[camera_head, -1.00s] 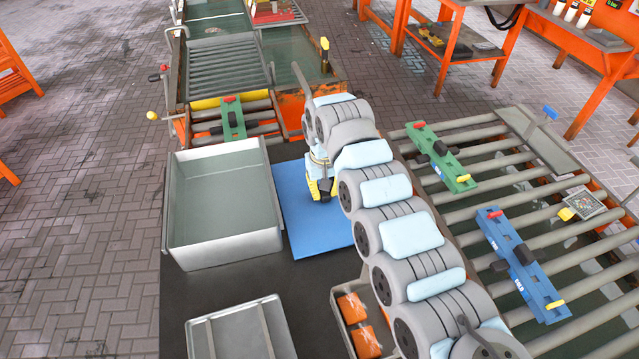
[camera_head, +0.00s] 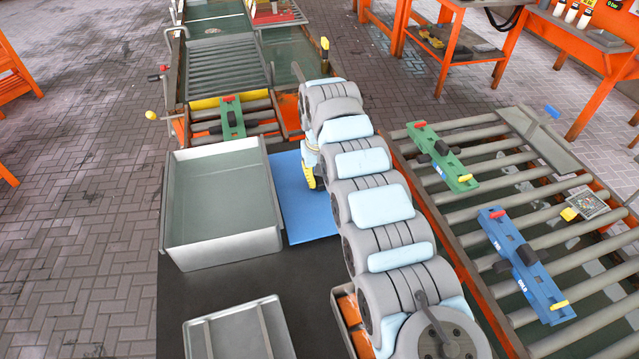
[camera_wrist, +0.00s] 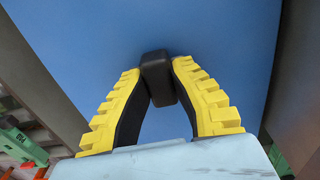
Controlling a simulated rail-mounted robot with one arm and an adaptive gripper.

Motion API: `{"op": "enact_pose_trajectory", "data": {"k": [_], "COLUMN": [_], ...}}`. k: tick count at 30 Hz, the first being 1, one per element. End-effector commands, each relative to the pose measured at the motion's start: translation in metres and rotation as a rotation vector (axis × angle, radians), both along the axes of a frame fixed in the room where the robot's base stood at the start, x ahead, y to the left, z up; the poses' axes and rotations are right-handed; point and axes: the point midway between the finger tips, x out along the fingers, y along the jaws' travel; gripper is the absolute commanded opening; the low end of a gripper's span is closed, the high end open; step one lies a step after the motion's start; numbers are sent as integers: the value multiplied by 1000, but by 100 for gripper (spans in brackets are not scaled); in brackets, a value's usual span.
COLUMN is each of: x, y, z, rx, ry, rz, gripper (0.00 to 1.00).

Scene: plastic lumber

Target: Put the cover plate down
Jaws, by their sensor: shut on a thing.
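The cover plate appears to be the flat blue plate (camera_head: 297,212), between the grey bin and my arm in the head view. My arm hides its right part. In the wrist view the blue plate (camera_wrist: 225,45) fills most of the picture. My gripper (camera_head: 311,172) is over the plate. In the wrist view its yellow, black-lined fingers (camera_wrist: 156,82) are shut on a black knob (camera_wrist: 157,68) against the plate's face. I cannot tell whether the plate's underside touches the dark table top (camera_head: 230,290).
The deep grey bin (camera_head: 222,252) stands close left of the plate. A shallow metal tray (camera_head: 205,343) and an orange-filled box (camera_head: 352,318) lie nearer. Roller conveyors (camera_head: 520,180) with a green fixture (camera_head: 440,155) and a blue fixture (camera_head: 522,265) are on the right. Dark table is clear below the bin.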

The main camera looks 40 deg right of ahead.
Motion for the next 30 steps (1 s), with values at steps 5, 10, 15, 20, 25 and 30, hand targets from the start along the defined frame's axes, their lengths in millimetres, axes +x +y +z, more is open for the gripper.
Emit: {"op": "enact_pose_trajectory", "data": {"k": [5, 10, 15, 20, 25, 30], "x": [1, 2, 1, 1, 1, 1], "y": [0, 0, 0, 0, 0, 0], "z": [-11, -11, -12, -14, -14, -13], "rx": [0, -1, -1, -1, -1, -1], "ry": [-2, -3, -3, -3, -2, -2], "rz": [0, 0, 0, 0, 0, 0], "gripper": [0, 0, 0, 41, 41, 41]}}
